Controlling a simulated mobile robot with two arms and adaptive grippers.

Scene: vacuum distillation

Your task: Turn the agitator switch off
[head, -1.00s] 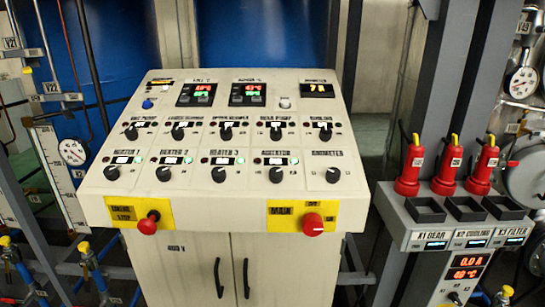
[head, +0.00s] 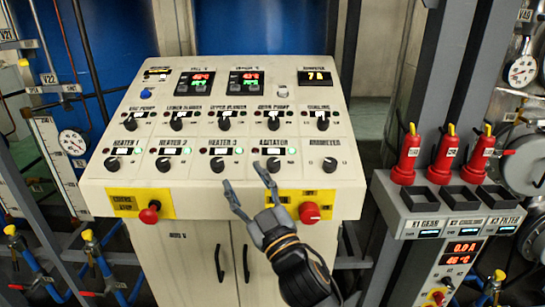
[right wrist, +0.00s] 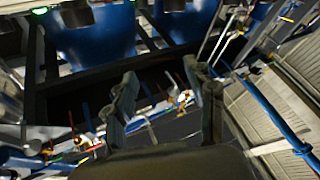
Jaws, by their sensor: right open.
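The agitator switch (head: 273,164) is a black rotary knob in the lower row of the sloped control panel, under the AGITATOR label. A small green light shows to the right of its label. I cannot tell which way its pointer is turned. My right gripper (head: 243,176) is in front of the panel's lower edge, open and empty. Its fingertips point up toward the panel, just below and left of the agitator knob, and look apart from it. In the right wrist view the two spread fingers (right wrist: 163,75) have nothing between them. My left gripper is not in view.
The heater 3 knob (head: 217,165) is left of the agitator and the anemometer knob (head: 330,164) right of it. A red main switch (head: 309,212) and a red emergency button (head: 149,213) stick out from the front edge.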

